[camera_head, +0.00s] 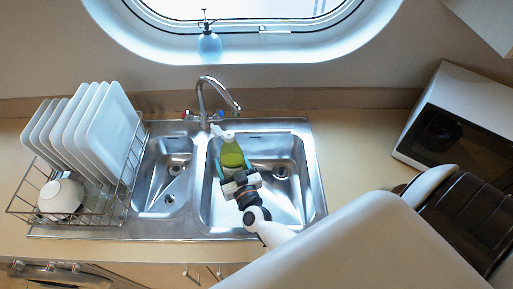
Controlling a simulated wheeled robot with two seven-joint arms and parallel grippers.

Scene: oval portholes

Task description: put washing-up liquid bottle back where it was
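The washing-up liquid bottle (231,154) is green with a pale top. It shows over the back part of the larger, right sink basin (287,205), just in front of the tap. My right gripper (232,166) comes in from the lower right and has its teal fingers on either side of the bottle, closed on it. The lower part of the bottle is hidden by the fingers and the gripper body. I cannot tell how high the bottle is above the basin. My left gripper is not in view.
The curved tap (203,92) stands behind the bottle. A wire rack (128,190) with several white plates (112,130) and a white cup (61,196) is at the left. A blue spray bottle (209,46) stands on the window ledge. A microwave (450,125) is at the right.

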